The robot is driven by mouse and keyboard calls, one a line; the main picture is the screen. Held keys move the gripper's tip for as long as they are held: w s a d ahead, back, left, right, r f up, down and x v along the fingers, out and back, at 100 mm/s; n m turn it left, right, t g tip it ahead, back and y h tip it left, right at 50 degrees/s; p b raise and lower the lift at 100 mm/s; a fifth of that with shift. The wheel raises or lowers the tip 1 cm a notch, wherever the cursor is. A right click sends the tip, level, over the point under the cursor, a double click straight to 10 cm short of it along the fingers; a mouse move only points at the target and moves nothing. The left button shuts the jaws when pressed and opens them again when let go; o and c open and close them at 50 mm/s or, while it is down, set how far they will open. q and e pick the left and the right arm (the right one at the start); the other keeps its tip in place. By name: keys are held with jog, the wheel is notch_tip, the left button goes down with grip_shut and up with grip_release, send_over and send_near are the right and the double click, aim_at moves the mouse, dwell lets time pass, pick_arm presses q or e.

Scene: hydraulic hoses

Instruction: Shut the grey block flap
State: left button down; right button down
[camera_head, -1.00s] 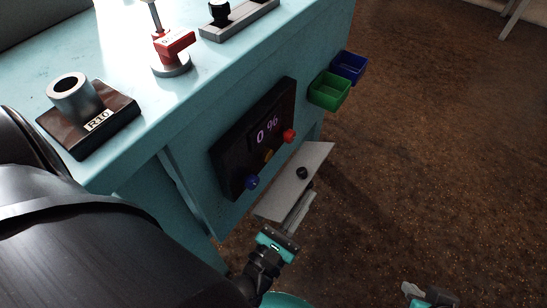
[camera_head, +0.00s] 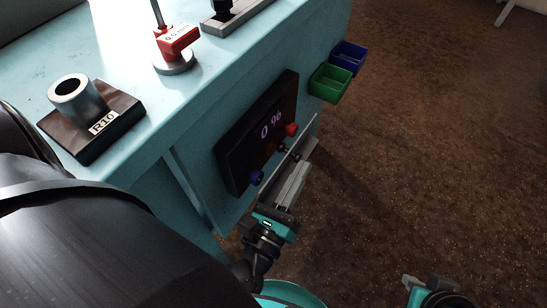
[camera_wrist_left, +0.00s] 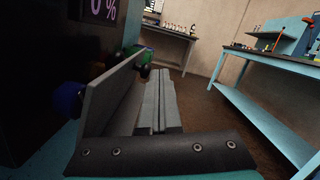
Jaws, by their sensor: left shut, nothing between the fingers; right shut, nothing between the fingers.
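The grey flap (camera_head: 311,146) is on the front of the black block (camera_head: 234,155), below its display. It stands steeply tilted, its upper edge close to the block's coloured knobs but with the display still visible. In the left wrist view the flap (camera_wrist_left: 112,97) is a grey panel left of my fingers, with a blue knob behind it. My left gripper (camera_head: 298,173) is shut and empty, at the flap's outer side; contact is hard to tell. Its fingers also show in the left wrist view (camera_wrist_left: 158,85). My right gripper (camera_head: 411,284) is shut and empty at the lower right, away from the flap.
A green bin (camera_head: 331,83) and a blue bin (camera_head: 348,57) hang on the bench side beyond the block. A socket on a base marked R10 (camera_head: 103,124) and a red-tagged stand (camera_head: 175,55) are on the bench top. The floor at right is clear.

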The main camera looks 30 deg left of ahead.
pick_arm(q)
jog(key=shift+a+r+n+y, duration=0.25)
jog(key=shift+a+n+y, duration=0.1)
jog(key=shift+n, duration=0.45)
pick_arm(e)
jog(key=shift+w+a+f, duration=0.15)
jog(key=shift+a, duration=0.45)
jog(key=shift+a+f, duration=0.1)
